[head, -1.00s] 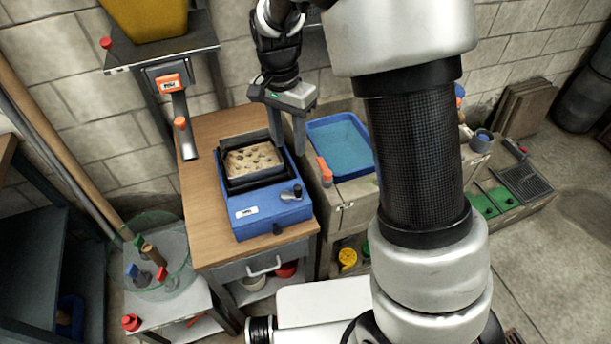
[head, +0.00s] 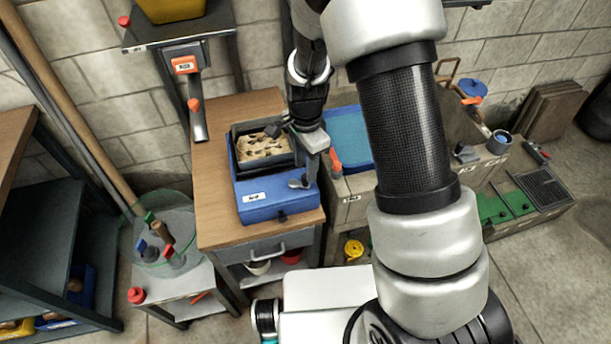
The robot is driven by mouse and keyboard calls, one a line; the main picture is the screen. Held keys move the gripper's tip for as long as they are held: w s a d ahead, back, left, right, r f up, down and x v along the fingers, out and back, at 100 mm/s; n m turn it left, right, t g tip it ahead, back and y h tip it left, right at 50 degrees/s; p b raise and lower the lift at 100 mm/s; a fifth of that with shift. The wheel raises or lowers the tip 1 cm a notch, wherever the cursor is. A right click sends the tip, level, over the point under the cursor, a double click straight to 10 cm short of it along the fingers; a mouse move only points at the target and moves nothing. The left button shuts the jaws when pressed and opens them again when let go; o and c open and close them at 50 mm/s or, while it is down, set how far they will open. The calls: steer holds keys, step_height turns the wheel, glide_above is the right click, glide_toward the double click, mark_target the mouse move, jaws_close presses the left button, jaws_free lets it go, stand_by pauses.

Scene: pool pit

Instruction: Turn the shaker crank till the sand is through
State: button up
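The blue shaker box (head: 255,188) stands on a wooden-topped bench. A dark-framed sieve tray (head: 236,162) sits on it, with tan sand (head: 262,146) and several dark lumps or holes in it. The crank (head: 299,183) is at the front right corner of the box's top. My gripper (head: 313,170) points down right at the crank, its fingers overlapping the crank's far side in the picture. I cannot tell if they touch its knob. The gap between the fingers is hidden, so its opening is unclear.
A blue tray (head: 347,137) lies on a counter right of the bench, with a red-orange handle (head: 335,160) beside the gripper. A round glass-walled bin (head: 165,240) stands on a low table at left. An orange-topped bracket (head: 186,66) is behind the bench. Floor is open at right.

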step_height(320, 180, down, 5)
steer(key=shift+r, duration=0.1)
stand_by(0.3)
jaws_close()
